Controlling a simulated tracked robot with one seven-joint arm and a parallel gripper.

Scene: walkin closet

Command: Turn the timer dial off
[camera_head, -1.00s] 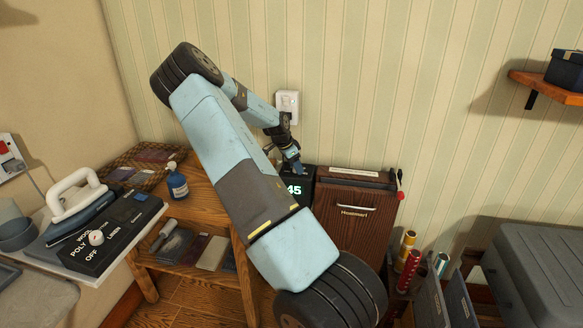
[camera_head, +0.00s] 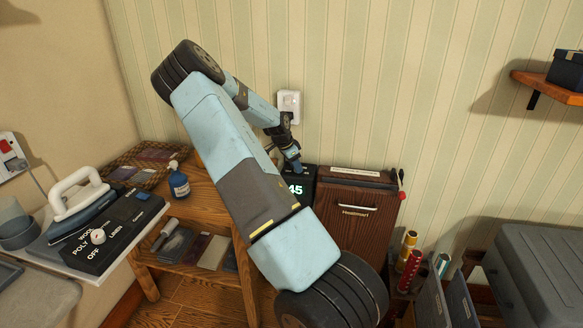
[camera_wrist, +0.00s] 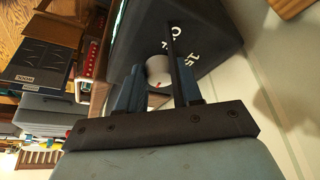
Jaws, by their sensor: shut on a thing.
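The timer is a black box (camera_head: 309,184) with a lit "45" on its front, against the wall beyond my arm. Its top, seen in the wrist view, carries white markings, one reading "15". The white timer dial (camera_wrist: 158,70) has a small red mark and sits between my two blue fingers. My gripper (camera_wrist: 158,88) is shut on the dial, with a finger on either side. In the head view my gripper (camera_head: 292,162) reaches down onto the top of the timer, and the dial is hidden there.
A brown wooden cabinet (camera_head: 345,225) stands right beside the timer. An iron (camera_head: 80,195) rests by a black panel with its own dial (camera_head: 98,236) and fabric labels. A blue spray bottle (camera_head: 178,182) is on the wooden table. A wall switch (camera_head: 289,104) is behind my wrist.

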